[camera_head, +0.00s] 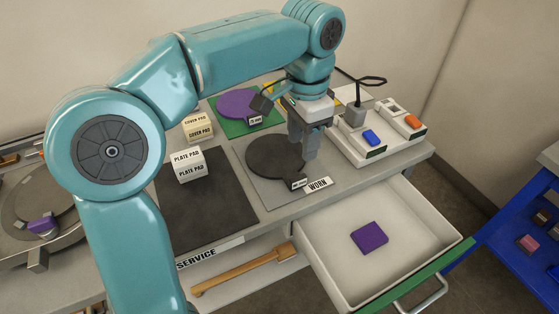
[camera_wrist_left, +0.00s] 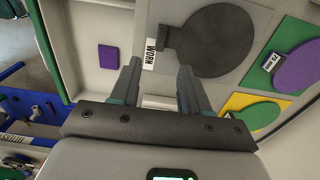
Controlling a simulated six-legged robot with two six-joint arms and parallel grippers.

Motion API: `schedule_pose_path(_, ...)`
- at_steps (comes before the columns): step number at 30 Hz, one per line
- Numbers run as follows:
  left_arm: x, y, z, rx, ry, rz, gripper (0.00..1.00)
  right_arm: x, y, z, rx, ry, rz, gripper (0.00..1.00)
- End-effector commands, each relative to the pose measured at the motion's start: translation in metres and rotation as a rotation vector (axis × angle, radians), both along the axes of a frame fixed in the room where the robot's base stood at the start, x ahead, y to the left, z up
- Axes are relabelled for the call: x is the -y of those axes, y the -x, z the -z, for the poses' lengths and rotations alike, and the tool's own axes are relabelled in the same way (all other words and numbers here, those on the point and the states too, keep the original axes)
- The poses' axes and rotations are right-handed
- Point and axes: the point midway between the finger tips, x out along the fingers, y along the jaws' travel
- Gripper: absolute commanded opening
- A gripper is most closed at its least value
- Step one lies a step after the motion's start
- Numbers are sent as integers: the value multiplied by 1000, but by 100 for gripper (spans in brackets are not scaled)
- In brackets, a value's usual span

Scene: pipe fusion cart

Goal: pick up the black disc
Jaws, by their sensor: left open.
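The black disc (camera_head: 268,152) lies flat on a grey plate (camera_head: 262,188) by a WORN label (camera_head: 317,185). A dark tab sticks out from its edge, with a small tag on it in the head view. In the left wrist view, the disc (camera_wrist_left: 225,42) is seen from above, right of the fingers. My left gripper (camera_head: 305,150) points down over the right side of the disc and hides part of it. In the left wrist view, the left gripper (camera_wrist_left: 158,75) is open, with nothing between its fingers. My right gripper is in neither view.
A purple disc (camera_head: 237,102) lies on a green plate behind. A white device (camera_head: 375,145) stands right. An open drawer (camera_head: 345,280) holding a purple block (camera_head: 369,237) juts out in front.

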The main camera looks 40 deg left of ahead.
Motion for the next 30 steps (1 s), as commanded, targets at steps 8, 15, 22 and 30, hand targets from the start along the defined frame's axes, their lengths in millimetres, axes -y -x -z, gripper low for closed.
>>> schedule_pose_path(8, -1, 0, 46, -1, 1, -1, 46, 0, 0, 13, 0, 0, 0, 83)
schedule_pose_path(15, -5, 1, 75, -4, -1, -2, 46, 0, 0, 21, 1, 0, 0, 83)
schedule_pose_path(22, -5, 0, 100, 0, 0, -1, 46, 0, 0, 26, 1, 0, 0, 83)
schedule_pose_path(30, -5, 0, 101, 0, 0, -1, 33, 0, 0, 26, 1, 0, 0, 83)
